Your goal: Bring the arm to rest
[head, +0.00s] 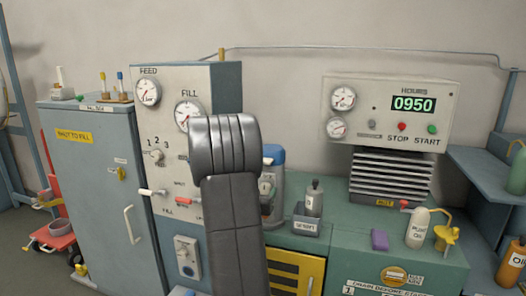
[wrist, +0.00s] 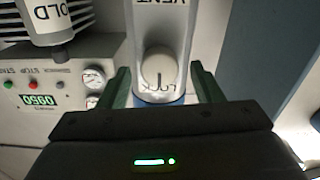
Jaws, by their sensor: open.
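My gripper (wrist: 163,75) shows in the wrist view with its two dark green fingers spread apart and nothing clasped between them. A round pale knob (wrist: 159,72) marked LOCK, on a white fitting lettered VENT, appears in the gap between the fingers. How far it is from the fingertips I cannot tell. In the head view my dark grey arm (head: 232,220) rises from the bottom centre and bends away at the top. My gripper is hidden behind it there.
A blue-topped device (head: 271,157) stands close right of my arm, partly hidden. Left are the gauge panel (head: 222,86) and blue-grey cabinet (head: 97,200).

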